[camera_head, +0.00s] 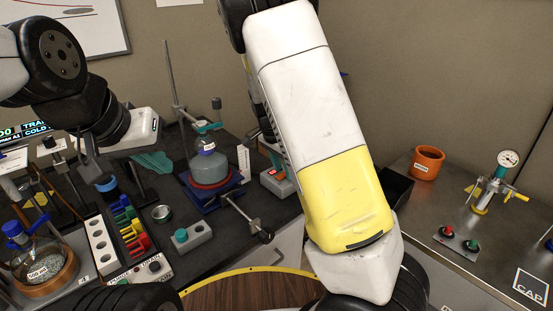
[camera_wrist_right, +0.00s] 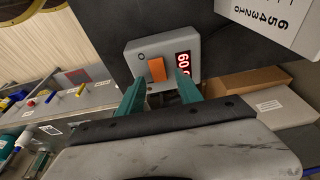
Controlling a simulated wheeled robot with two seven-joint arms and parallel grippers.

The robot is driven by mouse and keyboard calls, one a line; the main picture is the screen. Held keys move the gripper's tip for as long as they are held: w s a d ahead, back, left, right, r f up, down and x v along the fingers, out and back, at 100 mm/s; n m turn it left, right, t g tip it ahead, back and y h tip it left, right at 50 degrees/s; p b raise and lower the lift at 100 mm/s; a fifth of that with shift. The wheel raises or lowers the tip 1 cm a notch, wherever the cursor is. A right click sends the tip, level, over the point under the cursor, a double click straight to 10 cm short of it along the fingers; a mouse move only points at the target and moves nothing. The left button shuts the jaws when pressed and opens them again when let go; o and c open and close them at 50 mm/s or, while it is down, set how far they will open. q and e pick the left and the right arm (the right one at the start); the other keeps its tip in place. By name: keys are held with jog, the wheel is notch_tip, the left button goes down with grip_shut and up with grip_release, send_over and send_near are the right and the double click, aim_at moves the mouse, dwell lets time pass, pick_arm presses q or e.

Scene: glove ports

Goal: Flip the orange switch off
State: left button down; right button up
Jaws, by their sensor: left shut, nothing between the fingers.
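The orange switch (camera_wrist_right: 157,69) is a rocker on a pale grey box (camera_wrist_right: 150,52) in the right wrist view. Beside it is a lit red display (camera_wrist_right: 183,66). Which way the rocker is tilted I cannot tell. My right gripper (camera_wrist_right: 161,78) is open and empty, its teal fingers apart at either side of the switch; contact is unclear. In the head view the box (camera_head: 279,182) stands on the dark bench, partly hidden by my right arm. My left gripper (camera_head: 152,161) is shut and empty above the bench at the left.
A flask (camera_head: 208,163) stands on a blue stand left of the box. A coloured rack (camera_head: 131,228) and a white holed block (camera_head: 102,245) are nearer. An orange pot (camera_head: 427,162) and a gauge (camera_head: 508,159) are on the steel bench at the right.

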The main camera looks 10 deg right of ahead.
aim_at(278, 178)
jog(key=shift+r, duration=0.1)
jog(key=v, duration=0.7)
jog(key=shift+r, duration=0.25)
jog(key=s+d+r+n+t+y, duration=0.2)
jog(key=s+r+n, duration=0.4)
jog(key=s, duration=0.5)
jog(key=s+d+r+n+t+y, duration=0.2)
jog(key=s+r+n, duration=0.3)
jog(key=s, duration=0.7)
notch_tip(278, 178, up, 3)
jog(key=shift+s+f+n+t+y, duration=0.2)
jog(key=shift+n+t+y, duration=0.1)
jog(key=shift+n+y, duration=0.1)
